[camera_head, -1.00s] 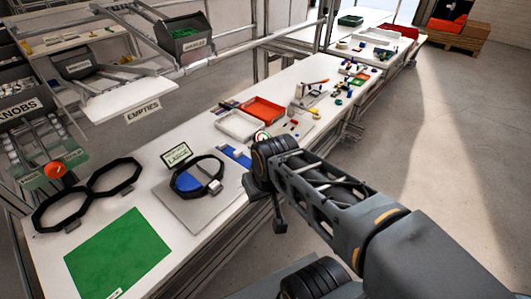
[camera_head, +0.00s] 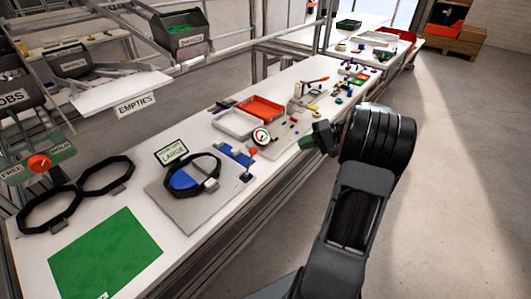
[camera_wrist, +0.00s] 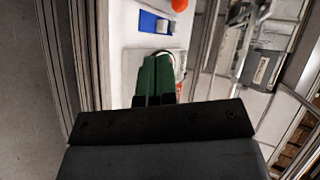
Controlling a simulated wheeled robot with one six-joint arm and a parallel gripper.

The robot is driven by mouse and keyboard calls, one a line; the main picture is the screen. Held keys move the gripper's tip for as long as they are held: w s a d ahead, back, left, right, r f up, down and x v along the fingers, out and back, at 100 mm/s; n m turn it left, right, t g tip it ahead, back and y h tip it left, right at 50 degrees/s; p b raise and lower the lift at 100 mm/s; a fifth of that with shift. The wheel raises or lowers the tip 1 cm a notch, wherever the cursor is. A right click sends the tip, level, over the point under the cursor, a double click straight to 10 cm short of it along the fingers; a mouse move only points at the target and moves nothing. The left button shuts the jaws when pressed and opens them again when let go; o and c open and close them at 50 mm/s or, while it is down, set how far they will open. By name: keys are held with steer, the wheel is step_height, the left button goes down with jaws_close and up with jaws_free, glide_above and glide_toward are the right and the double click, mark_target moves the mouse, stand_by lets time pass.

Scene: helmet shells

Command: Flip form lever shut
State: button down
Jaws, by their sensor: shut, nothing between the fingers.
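A black ring-shaped form (camera_head: 205,163) with a blue disc (camera_head: 183,180) inside lies on a grey plate (camera_head: 185,218) by a "LARGE" sign (camera_head: 171,152). A grey latch piece (camera_head: 211,184) sits on the ring's right side. Which piece is the form lever, I cannot tell for sure. My gripper (camera_head: 309,146), with green fingers (camera_wrist: 157,65), is shut and empty, right of the red knob and apart from it.
White (camera_head: 235,123) and orange (camera_head: 262,108) trays are farther back. A green mat (camera_head: 105,255) lies at front left. Open floor is right of the table.

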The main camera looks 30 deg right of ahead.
stand_by(0.4)
glide_toward(250, 160)
steer(key=w+d+f, duration=0.1)
steer(key=shift+w+a+p, duration=0.35)
steer(key=shift+w+a, duration=0.25)
steer(key=shift+a, duration=0.3)
steer(key=shift+w+a+p, duration=0.35)
steer(key=shift+w+a, duration=0.25)
steer(key=shift+a, duration=0.25)
